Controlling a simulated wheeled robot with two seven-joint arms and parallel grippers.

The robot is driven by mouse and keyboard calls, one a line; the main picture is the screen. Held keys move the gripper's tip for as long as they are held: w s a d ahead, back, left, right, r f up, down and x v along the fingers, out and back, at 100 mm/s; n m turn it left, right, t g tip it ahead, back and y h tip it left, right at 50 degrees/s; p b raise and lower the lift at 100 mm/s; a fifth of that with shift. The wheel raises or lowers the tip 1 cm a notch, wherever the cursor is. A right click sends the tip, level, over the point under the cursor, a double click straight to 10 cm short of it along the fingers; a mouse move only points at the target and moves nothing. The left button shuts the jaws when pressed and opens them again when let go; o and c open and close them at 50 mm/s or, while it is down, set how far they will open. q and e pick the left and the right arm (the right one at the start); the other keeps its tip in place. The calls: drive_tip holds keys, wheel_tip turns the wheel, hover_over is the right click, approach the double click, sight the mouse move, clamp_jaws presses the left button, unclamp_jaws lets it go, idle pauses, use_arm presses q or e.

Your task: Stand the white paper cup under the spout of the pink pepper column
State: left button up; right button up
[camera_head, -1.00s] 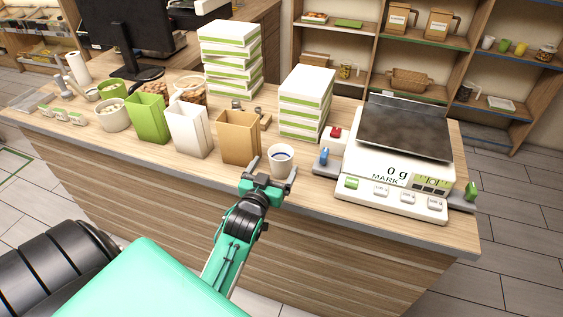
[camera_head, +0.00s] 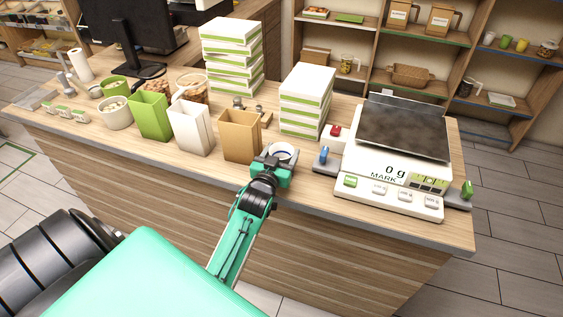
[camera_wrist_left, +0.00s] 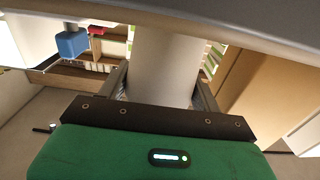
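The white paper cup (camera_head: 283,149) stands upright on the counter's front edge, between the kraft bag and the scale. In the left wrist view it is a pale cylinder (camera_wrist_left: 163,62) between my two fingers. My left gripper (camera_head: 274,158) is at the cup from the front, with one finger on each side. The fingers look open, with narrow gaps beside the cup; contact is hard to judge. The gripper hides the cup's lower part in the head view. I cannot make out a pink pepper column or its spout. My right gripper is not in view.
The scale (camera_head: 385,187) reading 0 g stands right of the cup, with a blue knob (camera_head: 323,154) and red button (camera_head: 335,132) beside it. A kraft bag (camera_head: 240,137) is close on the left. Stacked boxes (camera_head: 304,103) stand behind. The counter front strip (camera_head: 330,200) is clear.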

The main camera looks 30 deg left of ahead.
use_arm(q)
drive_tip(key=c, duration=0.4)
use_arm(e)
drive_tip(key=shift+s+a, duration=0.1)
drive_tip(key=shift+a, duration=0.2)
use_arm(q)
drive_tip(key=shift+r, duration=0.1)
wheel_tip(320, 180, up, 20)
drive_tip(key=b, duration=0.2)
drive_tip(key=s+d+f+m+h, duration=0.1)
drive_tip(key=s+d+f, duration=0.3)
drive_tip(key=d+f, duration=0.1)
drive_tip(key=s+d+f+m+h, duration=0.1)
drive_tip(key=s+d+f+h, duration=0.1)
drive_tip(key=s+d+f, duration=0.3)
drive_tip(key=s+d+f+h, duration=0.1)
drive_tip(key=s+d+f, duration=0.4)
drive_tip(key=f, duration=0.5)
drive_tip(key=shift+s+d+f+m+t, duration=0.1)
drive_tip(key=shift+s+d+m+t, duration=0.05)
drive_tip(key=shift+s+m+t, duration=0.2)
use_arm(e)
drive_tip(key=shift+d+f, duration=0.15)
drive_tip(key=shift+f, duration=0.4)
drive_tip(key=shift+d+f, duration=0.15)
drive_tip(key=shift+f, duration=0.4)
use_arm(q)
drive_tip(key=shift+w, duration=0.1)
